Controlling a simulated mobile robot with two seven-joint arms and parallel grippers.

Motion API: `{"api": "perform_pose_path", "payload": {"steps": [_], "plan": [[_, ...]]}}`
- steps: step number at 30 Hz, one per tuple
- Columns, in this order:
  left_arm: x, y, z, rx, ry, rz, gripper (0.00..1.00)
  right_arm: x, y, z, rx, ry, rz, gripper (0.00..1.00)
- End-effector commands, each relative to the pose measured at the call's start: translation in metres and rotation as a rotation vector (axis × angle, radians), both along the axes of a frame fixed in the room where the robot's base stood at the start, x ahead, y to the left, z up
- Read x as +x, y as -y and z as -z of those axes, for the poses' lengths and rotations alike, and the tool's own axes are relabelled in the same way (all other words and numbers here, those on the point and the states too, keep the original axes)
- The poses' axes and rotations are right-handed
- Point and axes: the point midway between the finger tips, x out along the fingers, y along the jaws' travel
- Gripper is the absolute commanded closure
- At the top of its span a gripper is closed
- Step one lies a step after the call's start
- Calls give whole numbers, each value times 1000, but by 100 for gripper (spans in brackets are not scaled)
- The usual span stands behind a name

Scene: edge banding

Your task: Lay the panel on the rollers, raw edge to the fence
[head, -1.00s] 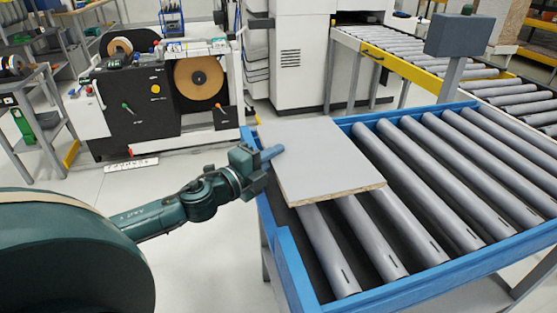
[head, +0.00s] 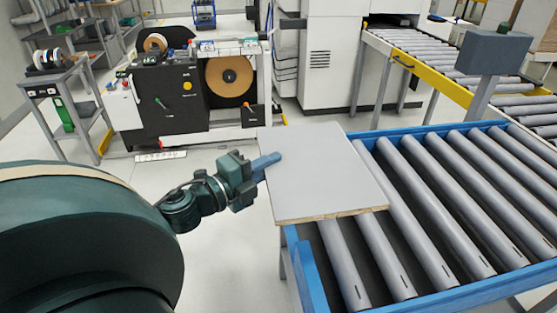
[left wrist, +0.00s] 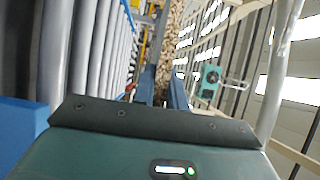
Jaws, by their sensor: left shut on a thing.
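The light grey panel (head: 325,175) lies roughly flat over the left end of the roller table in the head view. Its near edge (head: 335,214) shows raw brown chipboard. It covers part of the left blue rail and sticks out past it; whether it touches the rollers (head: 450,195) I cannot tell. My left gripper (head: 266,162) is shut on the panel's left edge. In the left wrist view, its blue fingers (left wrist: 163,92) stand on both sides of a speckled chipboard edge (left wrist: 170,45). My right gripper is not in view. I cannot tell which part is the fence.
A blue frame (head: 309,277) borders the rollers. A grey box on a post (head: 486,52) stands at the back right. A second roller conveyor (head: 425,58) runs behind. A black and white machine with a brown reel (head: 229,77) stands back left. Floor left of the table is clear.

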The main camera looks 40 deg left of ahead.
Motion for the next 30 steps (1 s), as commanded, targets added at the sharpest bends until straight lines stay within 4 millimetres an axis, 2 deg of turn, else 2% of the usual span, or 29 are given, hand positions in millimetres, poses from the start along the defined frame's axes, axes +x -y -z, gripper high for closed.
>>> {"api": "perform_pose_path", "payload": {"steps": [6, 17, 30], "plan": [[-12, -2, -11, 1, 2, 2, 100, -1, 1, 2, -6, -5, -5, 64], [-13, -2, -12, 3, -7, 4, 100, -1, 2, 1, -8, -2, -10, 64], [-13, -1, -19, 46, -214, 8, 100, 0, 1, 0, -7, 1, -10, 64]]}}
